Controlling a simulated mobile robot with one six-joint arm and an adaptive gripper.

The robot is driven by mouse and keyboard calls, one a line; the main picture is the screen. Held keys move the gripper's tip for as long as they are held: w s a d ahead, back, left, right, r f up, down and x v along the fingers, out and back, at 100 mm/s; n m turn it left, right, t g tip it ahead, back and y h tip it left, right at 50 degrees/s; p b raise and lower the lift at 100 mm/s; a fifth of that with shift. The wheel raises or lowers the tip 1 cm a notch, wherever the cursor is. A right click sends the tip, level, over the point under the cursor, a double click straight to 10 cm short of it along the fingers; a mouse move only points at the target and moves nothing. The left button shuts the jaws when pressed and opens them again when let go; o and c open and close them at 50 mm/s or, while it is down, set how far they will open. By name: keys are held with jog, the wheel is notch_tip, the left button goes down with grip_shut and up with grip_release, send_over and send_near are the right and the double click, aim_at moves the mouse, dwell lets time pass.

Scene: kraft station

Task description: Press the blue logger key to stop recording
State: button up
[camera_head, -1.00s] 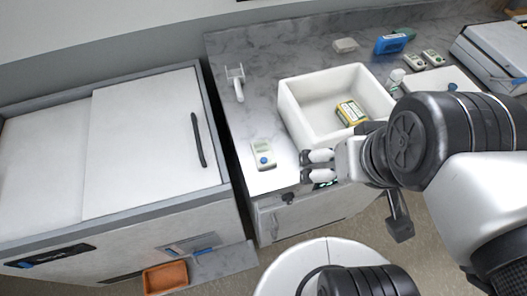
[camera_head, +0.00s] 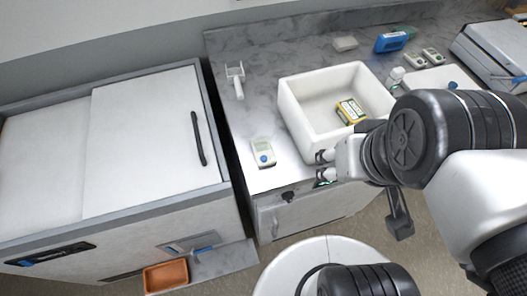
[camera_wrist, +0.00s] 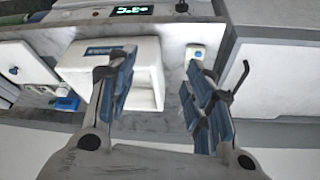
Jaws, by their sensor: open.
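A small white logger (camera_head: 263,153) with a grey-green screen and a round blue key (camera_head: 263,159) lies on the marble counter, near its front left corner. My gripper (camera_head: 321,168) is open and empty at the counter's front edge, right of the logger and apart from it. In the wrist view, my gripper's two fingers (camera_wrist: 160,92) are spread wide with nothing between them. A small white device with a blue spot (camera_wrist: 195,53), which looks like the logger, shows beyond the right finger.
A white bin (camera_head: 300,114) holding a yellow-green pack (camera_head: 351,112) stands close behind my gripper. Two similar devices (camera_head: 414,61) (camera_head: 433,56) lie at the back right. A white scoop-like tool (camera_head: 237,82) lies behind the logger. An orange tray (camera_head: 166,277) is low at left.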

grip_shut()
dwell(0.3)
dwell(1.3)
